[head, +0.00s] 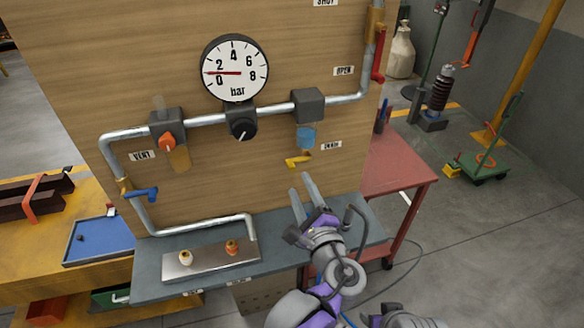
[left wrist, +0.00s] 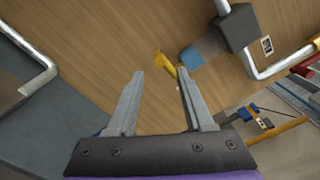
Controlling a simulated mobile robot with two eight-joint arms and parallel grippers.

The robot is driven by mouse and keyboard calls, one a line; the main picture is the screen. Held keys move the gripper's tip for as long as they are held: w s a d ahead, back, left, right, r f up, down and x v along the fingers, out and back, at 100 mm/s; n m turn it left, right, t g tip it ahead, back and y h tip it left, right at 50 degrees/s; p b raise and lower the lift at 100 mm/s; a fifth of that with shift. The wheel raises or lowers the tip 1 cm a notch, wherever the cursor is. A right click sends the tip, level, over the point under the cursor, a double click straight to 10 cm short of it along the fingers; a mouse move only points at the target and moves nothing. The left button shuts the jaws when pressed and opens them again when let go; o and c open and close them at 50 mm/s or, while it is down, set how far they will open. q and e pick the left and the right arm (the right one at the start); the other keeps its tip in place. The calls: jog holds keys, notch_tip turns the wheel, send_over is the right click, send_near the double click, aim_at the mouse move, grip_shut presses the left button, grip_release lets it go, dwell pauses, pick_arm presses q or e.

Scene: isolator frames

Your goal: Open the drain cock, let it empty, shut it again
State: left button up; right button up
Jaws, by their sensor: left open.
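The drain cock (head: 298,161) is a small yellow lever under a blue-filled clear bowl (head: 306,138) on the wooden panel, beside a DRAIN label. The lever lies roughly crosswise, tilted a little. My left gripper (head: 302,184) is open and empty, just below the lever and apart from it in the head view. In the left wrist view, the yellow lever (left wrist: 165,64) shows beyond and between the open fingertips (left wrist: 160,73), with the blue bowl (left wrist: 195,53) to its right. My right gripper is not seen.
A grey shelf (head: 275,255) lies below; a red cart (head: 395,172) stands right.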

aim_at(292, 166)
pick_arm(q)
jog(key=x, duration=0.7)
jog(key=shift+w+a+p, duration=0.1)
jog(key=shift+w+p, duration=0.25)
jog(key=shift+p, duration=0.05)
grip_shut()
